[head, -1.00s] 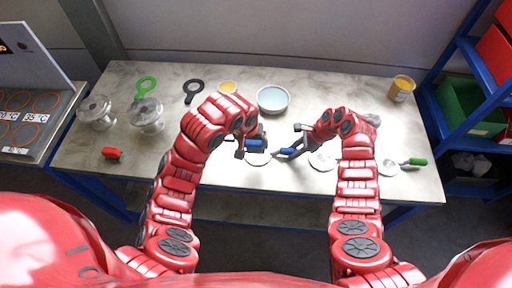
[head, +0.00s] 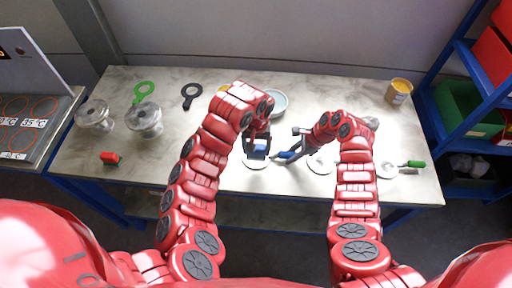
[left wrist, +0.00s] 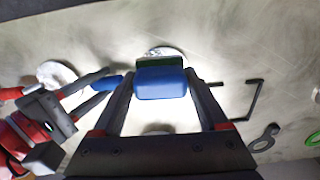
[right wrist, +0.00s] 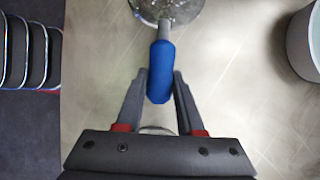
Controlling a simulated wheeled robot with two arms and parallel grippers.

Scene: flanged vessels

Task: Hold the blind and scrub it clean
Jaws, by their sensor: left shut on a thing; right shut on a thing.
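The blind is a pale round disc (head: 256,164) with a blue handle (right wrist: 160,72). My right gripper (head: 288,157) is shut on that handle; the disc shows at the top of the right wrist view. My left gripper (head: 257,148) is shut on a scrubber, a blue block (left wrist: 161,84) with a dark green pad (left wrist: 160,62). The scrubber is over the disc, which shows partly behind the pad in the left wrist view (left wrist: 166,51). I cannot tell whether the pad touches the disc. The right gripper also shows there, left of the scrubber.
A bowl (head: 280,101) stands behind my left gripper, partly hidden. Other discs lie to the right, one with a green handle (head: 414,163). A red handle (head: 110,158) and two glass flanged vessels (head: 145,120) are at left. A yellow cup (head: 399,91) stands back right.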

